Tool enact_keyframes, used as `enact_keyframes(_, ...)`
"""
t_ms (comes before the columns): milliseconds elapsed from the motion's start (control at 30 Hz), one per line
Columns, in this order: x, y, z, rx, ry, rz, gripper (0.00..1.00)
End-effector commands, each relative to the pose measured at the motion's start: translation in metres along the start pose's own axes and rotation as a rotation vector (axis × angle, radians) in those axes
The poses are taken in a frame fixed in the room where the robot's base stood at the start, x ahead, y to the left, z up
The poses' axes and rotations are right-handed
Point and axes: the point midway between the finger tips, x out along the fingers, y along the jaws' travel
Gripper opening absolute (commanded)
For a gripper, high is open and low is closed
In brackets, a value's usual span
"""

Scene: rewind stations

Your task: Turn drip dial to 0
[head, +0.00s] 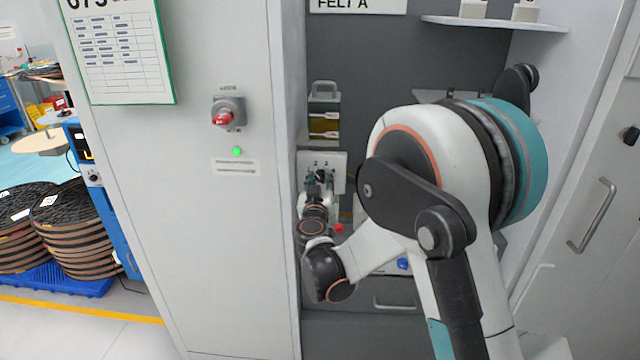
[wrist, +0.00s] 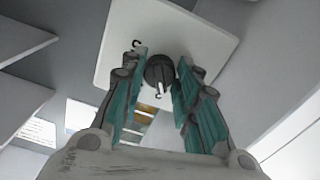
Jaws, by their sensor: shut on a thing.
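The drip dial (wrist: 159,71) is a dark round knob with a white pointer, on a pale plate (wrist: 195,27) in the wrist view. The pointer aims toward the bottom of that view. My gripper (wrist: 159,75) has a finger on each side of the dial and is shut on it. In the head view my gripper (head: 320,176) is small and reaches the plate (head: 337,160) inside the grey bay. My arm and fingers hide the dial there. Only a few dark marks of the scale show beside it, and I cannot read the numbers with certainty.
An oil-like container (head: 324,122) with a handle stands above the plate. A cabinet wall with a red knob (head: 224,117) and green light (head: 237,151) is to the left. A shelf (head: 495,23) is at upper right. A drawer (head: 395,300) lies below.

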Motion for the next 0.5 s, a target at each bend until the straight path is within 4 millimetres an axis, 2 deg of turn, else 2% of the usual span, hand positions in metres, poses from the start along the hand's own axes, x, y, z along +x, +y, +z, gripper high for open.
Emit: enact_keyframes(500, 0.0002, 0.0002, 0.0005, -0.481, 0.0, -0.001, 0.05)
